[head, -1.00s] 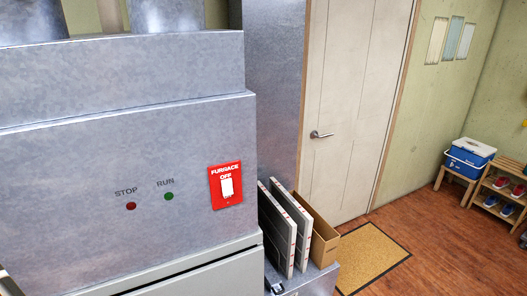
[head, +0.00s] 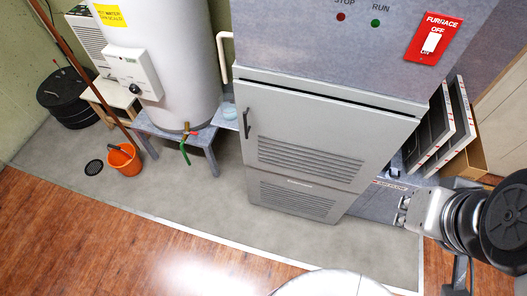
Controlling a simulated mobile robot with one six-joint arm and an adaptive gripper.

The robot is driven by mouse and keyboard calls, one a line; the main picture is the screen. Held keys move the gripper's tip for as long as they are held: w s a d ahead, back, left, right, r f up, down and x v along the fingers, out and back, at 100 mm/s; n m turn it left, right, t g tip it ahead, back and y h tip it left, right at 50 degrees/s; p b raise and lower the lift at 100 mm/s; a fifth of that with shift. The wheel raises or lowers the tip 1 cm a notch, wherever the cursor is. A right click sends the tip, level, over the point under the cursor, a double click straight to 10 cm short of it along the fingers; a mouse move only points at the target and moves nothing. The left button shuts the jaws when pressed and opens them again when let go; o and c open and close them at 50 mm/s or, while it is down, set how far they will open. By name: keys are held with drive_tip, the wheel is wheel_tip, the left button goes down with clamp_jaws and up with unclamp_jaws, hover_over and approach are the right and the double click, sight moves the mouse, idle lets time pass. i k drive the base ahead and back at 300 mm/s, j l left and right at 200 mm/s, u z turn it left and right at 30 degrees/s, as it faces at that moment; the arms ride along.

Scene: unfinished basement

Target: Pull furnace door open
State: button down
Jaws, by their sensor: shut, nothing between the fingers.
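The furnace door (head: 285,120) is a light grey panel with two sets of louvers, in the middle of the head view. It appears closed against the furnace body (head: 370,45). Its dark vertical handle (head: 246,123) is near the upper left edge of the door. My gripper (head: 401,212) is at the right, pointing left, beyond the door's right edge. It is shut and empty, well apart from the handle. A red furnace switch plate (head: 433,39) marked OFF is above on the right.
A white water heater (head: 178,60) on a grey stand (head: 180,135) is left of the furnace. Filters (head: 430,130) and a cardboard box (head: 468,160) stand at right. Floor before the door is clear.

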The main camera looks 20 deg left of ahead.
sight(341, 146)
drive_tip(key=u, duration=0.7)
drive_tip(key=i+l+u, duration=0.25)
drive_tip(key=i+l, duration=0.45)
